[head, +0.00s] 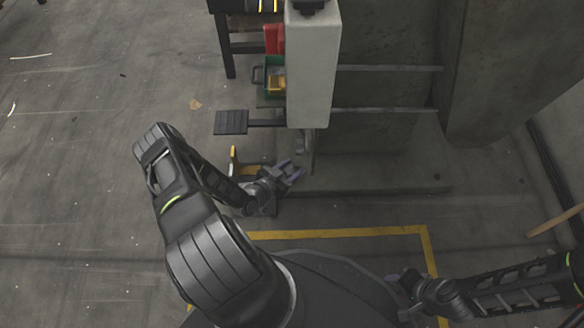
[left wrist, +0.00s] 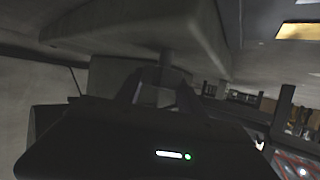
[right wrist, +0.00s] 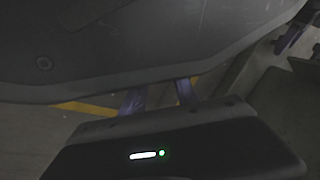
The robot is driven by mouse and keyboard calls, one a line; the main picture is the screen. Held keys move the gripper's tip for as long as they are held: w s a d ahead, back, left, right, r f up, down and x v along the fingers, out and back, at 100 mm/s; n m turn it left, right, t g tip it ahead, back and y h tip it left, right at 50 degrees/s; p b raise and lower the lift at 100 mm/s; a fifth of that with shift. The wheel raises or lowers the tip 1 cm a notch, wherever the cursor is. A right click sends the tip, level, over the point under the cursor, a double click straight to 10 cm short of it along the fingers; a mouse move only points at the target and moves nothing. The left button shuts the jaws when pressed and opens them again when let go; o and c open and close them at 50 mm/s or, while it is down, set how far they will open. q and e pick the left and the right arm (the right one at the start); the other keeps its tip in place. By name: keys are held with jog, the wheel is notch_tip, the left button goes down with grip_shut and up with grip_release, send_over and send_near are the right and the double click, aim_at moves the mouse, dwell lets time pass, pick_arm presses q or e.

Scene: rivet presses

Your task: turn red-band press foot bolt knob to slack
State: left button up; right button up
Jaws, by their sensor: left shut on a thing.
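The pale grey press (head: 312,75) stands upright at the top middle of the head view; I see no red band on it. My left gripper (head: 292,172) is low beside its foot. In the left wrist view, the left gripper (left wrist: 157,92) has its fingers on either side of a grey knob (left wrist: 150,95) under a short vertical stem (left wrist: 167,60), and is shut on it. The knob's marking and turn position cannot be read. My right gripper (right wrist: 160,98) is open, its fingers apart with nothing seen between them; it is in the lower right of the head view (head: 408,284).
A black foot pedal (head: 231,122) sticks out left of the press. A green bin (head: 268,76) and a red item (head: 274,39) are behind it. A yellow floor line (head: 340,233) crosses in front. The floor at left is mostly clear.

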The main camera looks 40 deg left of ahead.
pick_arm(q)
jog(key=n+y+p, duration=0.2)
jog(key=y, duration=0.1)
jog(key=shift+d+r+n, duration=0.15)
jog(key=shift+n, duration=0.25)
jog(key=n+g+y+p, duration=0.1)
jog(key=n+y+p, duration=0.1)
jog(key=n+y, duration=0.1)
jog(key=shift+y, duration=0.4)
jog(key=shift+n+g+y+p, duration=0.7)
jog(key=shift+n+y+p, duration=0.2)
jog(key=shift+n+p, duration=0.15)
jog(key=shift+n+g+y+p, duration=0.3)
jog(key=shift+n+y+p, duration=0.15)
jog(key=shift+y, duration=0.15)
jog(key=shift+a, duration=0.2)
jog(key=o, duration=1.4)
jog(key=shift+c, duration=0.2)
